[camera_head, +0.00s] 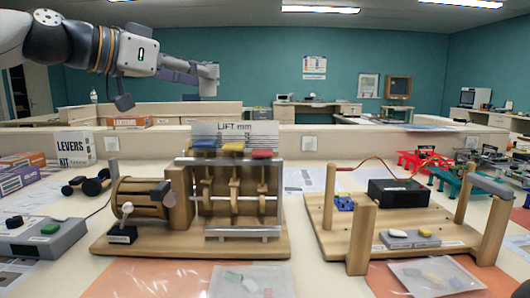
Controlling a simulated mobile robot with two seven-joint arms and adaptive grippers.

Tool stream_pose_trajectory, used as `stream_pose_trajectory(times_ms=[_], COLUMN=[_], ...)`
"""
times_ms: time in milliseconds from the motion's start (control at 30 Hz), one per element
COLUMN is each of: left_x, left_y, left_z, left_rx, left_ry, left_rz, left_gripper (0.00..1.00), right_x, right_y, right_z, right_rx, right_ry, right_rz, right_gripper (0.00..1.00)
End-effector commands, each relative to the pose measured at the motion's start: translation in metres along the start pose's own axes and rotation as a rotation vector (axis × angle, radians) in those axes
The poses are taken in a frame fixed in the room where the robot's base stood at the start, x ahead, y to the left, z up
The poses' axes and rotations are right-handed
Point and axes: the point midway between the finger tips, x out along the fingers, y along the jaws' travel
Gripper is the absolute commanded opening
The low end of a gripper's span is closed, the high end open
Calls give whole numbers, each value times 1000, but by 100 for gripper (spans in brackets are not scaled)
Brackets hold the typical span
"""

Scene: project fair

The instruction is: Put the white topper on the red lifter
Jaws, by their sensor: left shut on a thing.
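The lever machine (178,208) stands on a wooden base at the centre left. On its top sit a blue (205,145), a yellow (233,147) and a red piece (262,154), each above an upright wooden lifter; the red one is rightmost. My left gripper (208,80) is high at the upper left, in the air above and behind the machine. A small white piece (397,234) lies on a grey block on the right-hand wooden stand. My right gripper is out of view.
The right-hand wooden stand (335,238) has tall posts and a black box (398,192). A grey control box (42,238) is at the left. Clear bags (240,282) lie in front. A low partition (365,144) runs behind. Little table is bare.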

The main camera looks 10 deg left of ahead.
Motion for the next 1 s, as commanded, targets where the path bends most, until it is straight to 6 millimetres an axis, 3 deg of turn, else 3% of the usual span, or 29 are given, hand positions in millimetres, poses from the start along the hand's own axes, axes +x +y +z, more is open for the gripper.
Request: stream_pose_trajectory(times_ms=[100, 233, 367, 500, 800, 900, 1000], left_x=[3, 48, 90, 120, 150, 152, 153], left_y=[-5, -4, 3, 7, 11, 10, 11], left_z=[3, 24, 29, 50, 74, 94, 98], left_rx=[-1, -8, -4, -3, -1, -2, 2], left_ry=[-9, -25, -18, -12, -7, -6, -2], left_rz=[10, 15, 14, 13, 12, 11, 10], left_gripper=[9, 9, 9, 9, 9, 9, 9], right_x=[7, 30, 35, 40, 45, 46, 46], right_y=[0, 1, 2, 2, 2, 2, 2], right_z=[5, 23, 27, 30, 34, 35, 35], right_rx=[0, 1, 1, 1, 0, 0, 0], right_ry=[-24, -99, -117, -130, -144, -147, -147], right_rz=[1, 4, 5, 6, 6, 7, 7], right_gripper=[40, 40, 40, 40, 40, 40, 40])
